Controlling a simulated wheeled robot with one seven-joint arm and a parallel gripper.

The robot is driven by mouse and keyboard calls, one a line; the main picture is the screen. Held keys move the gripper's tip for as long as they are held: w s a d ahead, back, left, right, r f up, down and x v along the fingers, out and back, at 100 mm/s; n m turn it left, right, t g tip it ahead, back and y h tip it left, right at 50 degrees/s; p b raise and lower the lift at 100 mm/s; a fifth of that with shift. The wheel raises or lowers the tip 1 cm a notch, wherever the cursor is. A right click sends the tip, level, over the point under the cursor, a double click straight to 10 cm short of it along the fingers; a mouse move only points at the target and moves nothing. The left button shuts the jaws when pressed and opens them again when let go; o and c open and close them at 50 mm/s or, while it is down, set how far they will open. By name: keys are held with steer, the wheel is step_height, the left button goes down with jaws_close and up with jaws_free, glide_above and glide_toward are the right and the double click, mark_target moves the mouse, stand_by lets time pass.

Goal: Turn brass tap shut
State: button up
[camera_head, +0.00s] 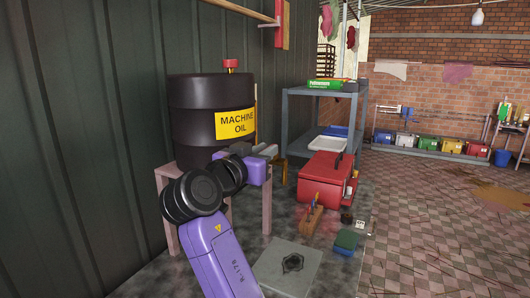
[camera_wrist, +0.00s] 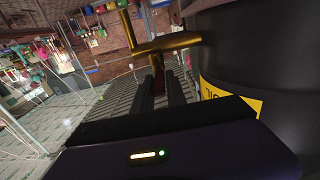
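The brass tap (camera_wrist: 168,44) shows in the wrist view at the top middle, as a bar with a crosspiece at its left end. A darker stem runs down from it toward the space between my fingers. The tap is beside the black machine oil drum (camera_head: 195,110), which has a yellow label and fills the right of the wrist view (camera_wrist: 285,75). My gripper (camera_head: 265,151) is in front of the drum's lower right side, with its two fingers apart. In the wrist view the fingers (camera_wrist: 161,90) point toward the tap; I cannot tell whether they touch it.
The drum stands on a pinkish stand (camera_head: 168,185) by the dark green wall. A tool block (camera_head: 311,220) and a floor plate (camera_head: 288,270) are nearby. The tiled floor further right is mostly open.

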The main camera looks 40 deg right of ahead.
steer(key=o, duration=0.3)
steer(key=shift+a, duration=0.1)
steer(key=b+v, duration=0.1)
steer(key=v, duration=0.6)
steer(key=shift+s+a, duration=0.1)
steer(key=shift+a, duration=0.2)
